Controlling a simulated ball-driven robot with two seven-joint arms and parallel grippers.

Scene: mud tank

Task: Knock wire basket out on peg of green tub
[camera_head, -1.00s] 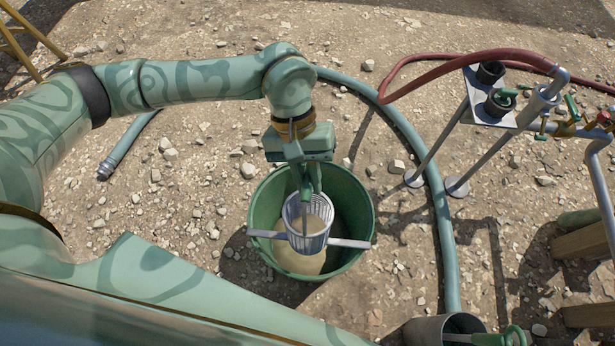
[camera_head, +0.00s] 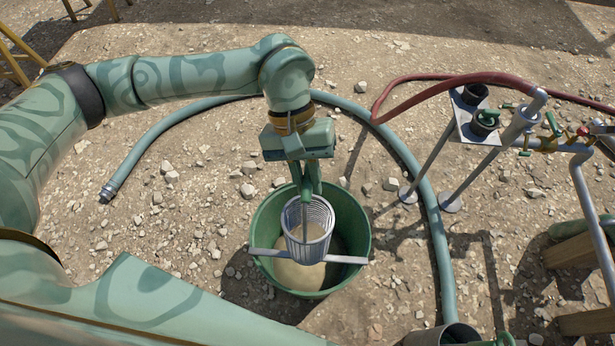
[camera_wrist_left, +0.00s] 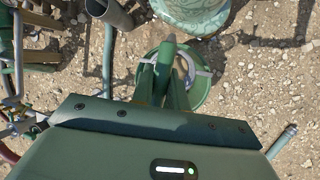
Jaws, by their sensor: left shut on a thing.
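The green tub (camera_head: 359,245) stands on the ground in the middle of the head view, with pale brown muddy liquid inside. It also shows in the left wrist view (camera_wrist_left: 203,92). The grey wire basket (camera_head: 306,228) is over the tub's opening, with a slight tilt. My left gripper (camera_head: 307,196) is above it, shut on its handle at the far side. A grey bar (camera_head: 345,260) shows on both sides of the basket, across the near part of the tub. The basket hides its middle, and I cannot tell whether they touch. My right gripper is not in view.
A blue-green hose (camera_head: 425,190) curves around the tub's far side and right. A metal stand (camera_head: 480,122) with pipes and valves is at right. A grey container (camera_head: 450,336) is at bottom right. Stony ground lies around the tub.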

